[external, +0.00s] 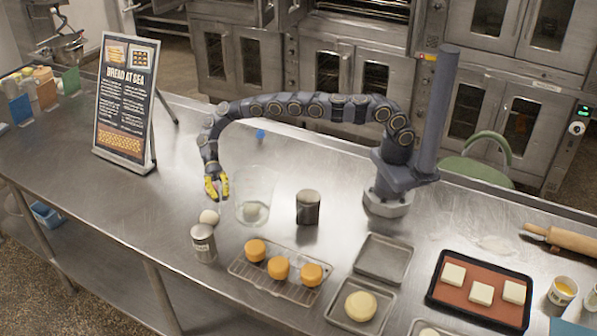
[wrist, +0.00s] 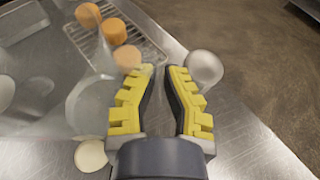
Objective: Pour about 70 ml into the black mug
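The black mug (external: 308,208) stands upright on the steel counter; I cannot see into it. A clear, see-through vessel (external: 256,187) stands left of it, with a whitish patch low down; its liquid level is not readable. My gripper (external: 217,190), with yellow fingers pointing down, is just left of the vessel. In the wrist view my gripper (wrist: 156,72) is open with nothing solid clearly between the fingertips. Clear walls (wrist: 92,98) blur across the left of that view. The mug is not clearly identifiable there.
A pale round thing (external: 209,217) and a metal canister (external: 203,243) sit in front of my gripper. A wire rack (external: 243,270) holds orange cakes (external: 278,268). Metal trays (external: 384,258) lie at right; a sign (external: 126,105) stands behind left. The counter's left is mostly clear.

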